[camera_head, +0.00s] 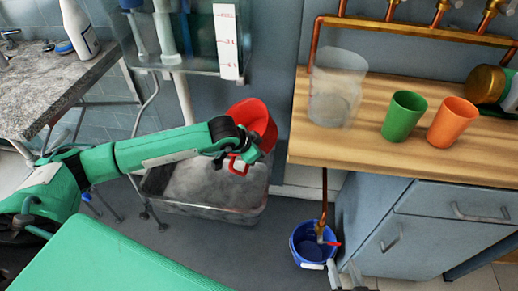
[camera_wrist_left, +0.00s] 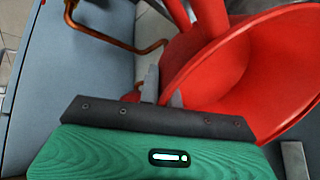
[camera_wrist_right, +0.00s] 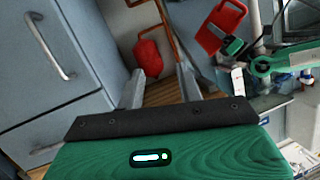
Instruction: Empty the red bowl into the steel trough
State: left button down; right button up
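The red bowl (camera_head: 258,118) is held tilted on its side above the back right part of the grey trough (camera_head: 212,213). My left gripper (camera_head: 238,160) is shut on the bowl's near side, and the bowl's wide rim fills the right of the left wrist view (camera_wrist_left: 250,75). The bowl's contents cannot be made out. The trough stands low near the floor, its inside greyish and blurred. My right gripper (camera_head: 346,272) is open and empty low at the bottom of the head view, near the blue bucket. Its fingers stand apart in the right wrist view (camera_wrist_right: 162,88).
The blue bucket (camera_head: 304,254) stands on the floor under a copper pipe (camera_head: 323,205), with a small red piece beside the pipe. A wooden counter (camera_head: 305,150) at right holds a clear container (camera_head: 335,90), green cup (camera_head: 403,115) and orange cup (camera_head: 452,122). A clear tank (camera_head: 200,62) hangs behind the trough.

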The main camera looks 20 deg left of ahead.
pick_arm(q)
jog(key=shift+r+p, duration=0.15)
jog(key=shift+p, duration=0.15)
jog(key=g+p, duration=0.1)
jog(key=f+y+p, duration=0.1)
jog(key=p, duration=0.1)
jog(key=shift+w+d+g+y, duration=0.15)
jog(key=shift+g+y, duration=0.15)
jog(key=shift+g, duration=0.1)
jog(key=shift+f+y, duration=0.2)
jog(key=shift+y, duration=0.1)
jog(key=shift+f+g+y+p, duration=0.3)
jog(key=shift+g+p, duration=0.05)
jog(key=shift+g, duration=0.15)
jog(key=f, duration=0.1)
jog(key=f+g+y, duration=0.1)
jog(key=s+a+f+g+y, duration=0.1)
jog(key=shift+m, duration=0.4)
pick_arm(e)
jog(key=s+d+f+g+h, duration=0.1)
jog(key=s+d+g+h, duration=0.1)
jog(key=d+g, duration=0.3)
jog(key=shift+d+g+h, duration=0.4)
jog(key=shift+d+h, duration=0.4)
jog(key=shift+d, duration=0.35)
pick_arm(q)
jog(key=shift+r, duration=0.15)
pick_arm(e)
jog(key=shift+s, duration=0.1)
